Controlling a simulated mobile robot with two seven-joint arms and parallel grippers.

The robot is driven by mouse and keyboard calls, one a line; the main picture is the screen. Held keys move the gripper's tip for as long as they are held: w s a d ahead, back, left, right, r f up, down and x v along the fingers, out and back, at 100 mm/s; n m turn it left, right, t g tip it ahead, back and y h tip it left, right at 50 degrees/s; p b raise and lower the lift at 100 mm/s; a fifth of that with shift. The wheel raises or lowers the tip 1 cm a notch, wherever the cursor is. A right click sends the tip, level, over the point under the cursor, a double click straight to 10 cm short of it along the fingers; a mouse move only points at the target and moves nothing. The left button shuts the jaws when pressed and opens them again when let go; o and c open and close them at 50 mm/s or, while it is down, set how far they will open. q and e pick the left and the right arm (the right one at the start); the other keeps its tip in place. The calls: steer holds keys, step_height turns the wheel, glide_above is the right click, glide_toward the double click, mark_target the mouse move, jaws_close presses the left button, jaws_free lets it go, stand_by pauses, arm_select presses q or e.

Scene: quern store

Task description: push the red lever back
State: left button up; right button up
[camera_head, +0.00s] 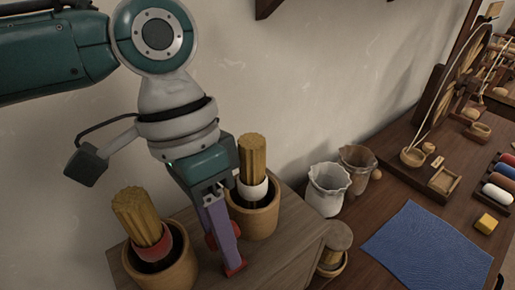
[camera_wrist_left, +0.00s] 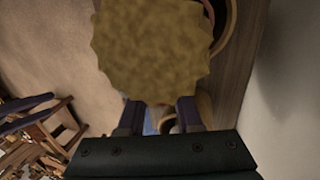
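The red lever (camera_head: 150,222) is a fluted yellow handle with a red collar, set in a round wooden pot (camera_head: 178,270) at the lower left of the head view. Its top leans to the left. In the wrist view a fluted yellow top (camera_wrist_left: 150,48), apparently this lever's, fills the upper middle. My left gripper (camera_head: 224,252) points down just right of the red lever, apart from it in the head view. In the wrist view its purple fingers (camera_wrist_left: 160,117) are apart with nothing held between them. My right gripper is out of view.
A similar lever with a white collar (camera_head: 252,168) stands upright in its wooden pot (camera_head: 256,220), close behind my left gripper. Two jars (camera_head: 326,188), a lidded wooden pot (camera_head: 335,245) and a blue cloth (camera_head: 428,248) are further right. The wall is behind.

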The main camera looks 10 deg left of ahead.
arm_select(q)
jaws_close()
steer(key=shift+w+a+f+g+h, duration=0.1)
steer(key=shift+a+f+g+h, duration=0.05)
steer(key=shift+g+h, duration=0.25)
steer(key=shift+w+a+f+g+h+b, duration=0.15)
steer(key=shift+g+h+b, duration=0.15)
steer(key=shift+h+b, duration=0.15)
steer(key=shift+o, duration=2.2)
jaws_free()
